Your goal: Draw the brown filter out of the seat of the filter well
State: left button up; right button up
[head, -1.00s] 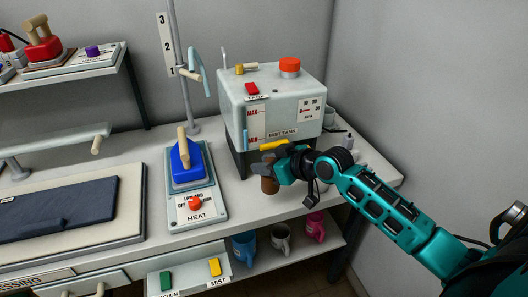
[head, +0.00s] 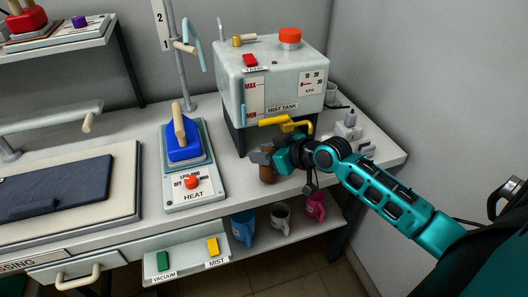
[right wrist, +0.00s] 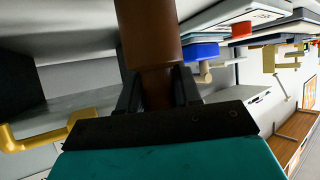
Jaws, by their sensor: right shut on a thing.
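The brown filter (head: 268,175) is a brown cylinder in front of the mist tank (head: 270,85). My right gripper (head: 261,158) is shut on it near its top, with the filter hanging upright below the fingers. In the right wrist view the filter (right wrist: 148,35) stands between the two fingers (right wrist: 157,90). The filter appears apart from the dark base (head: 238,140) under the tank. The seat of the filter well cannot be made out; my right gripper and wrist cover part of the tank's lower front. My left gripper is out of view.
A yellow handle (head: 274,120) and a bent yellow piece (head: 300,126) are at the tank's lower front. A blue iron (head: 183,148) stands on the heat unit to the left. Mugs (head: 280,217) sit on the shelf below. Small grey items (head: 349,125) stand at right.

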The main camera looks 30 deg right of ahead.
dwell(0.3)
jog(key=shift+f, duration=0.2)
jog(key=shift+f+b, duration=0.35)
jog(key=shift+f, duration=0.1)
dwell(0.3)
jog(key=o, duration=1.8)
jog(key=shift+c, duration=0.2)
jog(key=shift+s+d+r+p, duration=0.25)
jog(key=shift+s+r+p, duration=0.35)
jog(key=shift+r+p, duration=0.3)
jog(key=shift+p+v, duration=0.8)
jog(key=shift+v, duration=0.15)
jog(key=shift+s+d+r, duration=0.2)
jog(key=shift+s+r, duration=0.45)
jog(key=shift+r, duration=0.25)
